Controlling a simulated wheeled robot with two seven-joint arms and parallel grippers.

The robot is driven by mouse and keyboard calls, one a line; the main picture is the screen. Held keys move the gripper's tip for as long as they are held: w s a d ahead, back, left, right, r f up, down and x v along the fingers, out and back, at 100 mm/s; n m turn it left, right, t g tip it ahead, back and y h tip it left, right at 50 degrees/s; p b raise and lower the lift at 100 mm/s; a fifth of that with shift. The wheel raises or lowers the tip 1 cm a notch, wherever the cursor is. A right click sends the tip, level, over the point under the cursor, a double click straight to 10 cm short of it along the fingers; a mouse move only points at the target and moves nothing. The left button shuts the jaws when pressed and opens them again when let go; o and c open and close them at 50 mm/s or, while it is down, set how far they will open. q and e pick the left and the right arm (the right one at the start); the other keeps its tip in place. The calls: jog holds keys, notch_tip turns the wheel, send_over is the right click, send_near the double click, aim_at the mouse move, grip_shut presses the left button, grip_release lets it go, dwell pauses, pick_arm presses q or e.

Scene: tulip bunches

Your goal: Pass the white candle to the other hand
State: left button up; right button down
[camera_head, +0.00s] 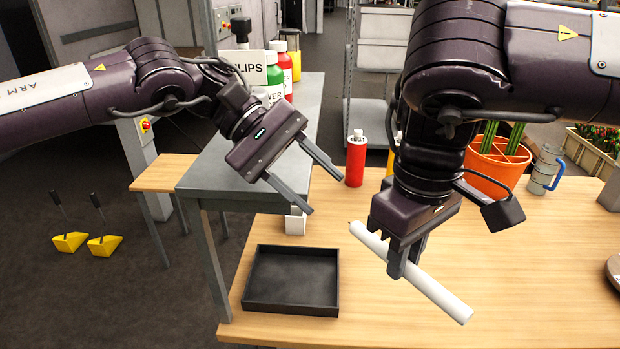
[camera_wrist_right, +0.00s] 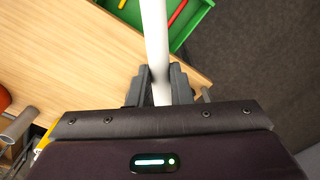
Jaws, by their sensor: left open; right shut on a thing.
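The white candle (camera_head: 431,288) is a long, thin white stick with a dark wick at its upper left end. My right gripper (camera_head: 403,268) is shut on it near the middle and holds it tilted above the wooden table. In the right wrist view the candle (camera_wrist_right: 155,45) runs up between the fingers of that gripper (camera_wrist_right: 159,80). My left gripper (camera_head: 323,196) is open and empty, to the left of the candle and apart from it, with its fingers pointing down to the right.
A black tray (camera_head: 258,306) lies on the wooden table (camera_head: 385,325). A red bottle (camera_head: 356,160), an orange pot (camera_head: 492,167) and a grey-blue mug (camera_head: 545,170) stand behind. A grey bench (camera_head: 205,178) is at left. A green tray (camera_wrist_right: 203,12) shows in the right wrist view.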

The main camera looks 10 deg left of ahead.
aim_at(374, 241)
pick_arm(q)
jog(key=x, duration=1.2)
jog(key=shift+s, duration=0.1)
jog(key=shift+a, duration=0.1)
jog(key=shift+c, duration=0.2)
grip_shut()
pick_arm(e)
jog(key=c, duration=1.2)
grip_release()
jog(key=shift+c, duration=0.2)
